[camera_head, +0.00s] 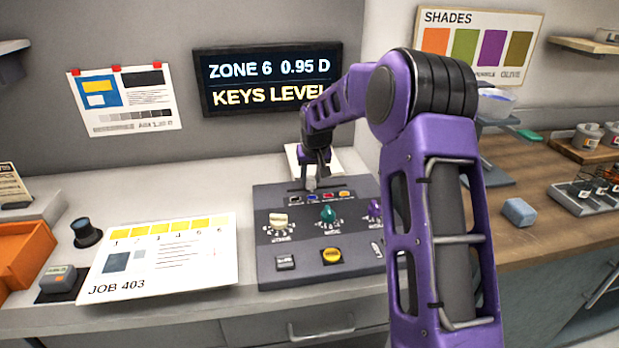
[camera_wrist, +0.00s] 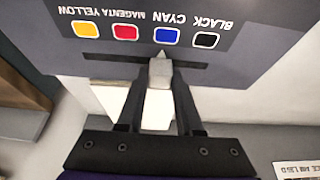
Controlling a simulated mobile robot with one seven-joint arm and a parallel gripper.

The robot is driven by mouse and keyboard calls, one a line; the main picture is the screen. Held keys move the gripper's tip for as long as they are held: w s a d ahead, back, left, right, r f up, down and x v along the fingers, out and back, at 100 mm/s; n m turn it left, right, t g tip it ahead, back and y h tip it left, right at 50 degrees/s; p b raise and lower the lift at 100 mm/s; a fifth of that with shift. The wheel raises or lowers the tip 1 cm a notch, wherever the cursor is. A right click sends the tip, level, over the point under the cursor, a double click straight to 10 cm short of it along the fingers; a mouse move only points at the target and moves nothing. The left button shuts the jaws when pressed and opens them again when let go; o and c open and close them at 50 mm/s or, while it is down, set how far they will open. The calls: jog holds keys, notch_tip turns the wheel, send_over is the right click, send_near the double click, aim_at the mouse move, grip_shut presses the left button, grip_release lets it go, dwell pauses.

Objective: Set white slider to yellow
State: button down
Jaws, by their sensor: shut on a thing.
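The white slider (camera_wrist: 160,72) sits in a dark slot (camera_wrist: 110,59) on the grey control panel. In the wrist view, its pointed tip is by the blue swatch (camera_wrist: 167,37), labelled cyan. The red swatch (camera_wrist: 125,33) and then the yellow swatch (camera_wrist: 86,29) lie to the left, and the black swatch (camera_wrist: 206,40) lies to the right. My gripper (camera_wrist: 160,82) is shut on the slider, a finger on each side. In the head view, my gripper (camera_head: 314,180) is at the panel's back edge and hides the slider.
The control panel (camera_head: 268,262) also carries a cream knob (camera_head: 278,219), a teal knob (camera_head: 328,214), a partly hidden purple knob (camera_head: 375,208) and a yellow button (camera_head: 332,256). A job sheet (camera_head: 165,265) lies to its left. A screen (camera_head: 268,80) hangs behind.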

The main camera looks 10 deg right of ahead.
jog(key=p, duration=0.1)
send_near(342, 183)
jog(key=x, duration=0.5)
jog(key=shift+f, duration=0.15)
jog(key=c, duration=0.6)
grip_release()
jog(key=shift+o, duration=0.2)
jog(key=shift+s+a+r, duration=0.1)
jog(key=shift+s+r, duration=0.05)
jog(key=shift+r, duration=0.4)
jog(key=v, duration=1.6)
jog(key=shift+s+p, duration=0.15)
jog(key=shift+p, duration=0.25)
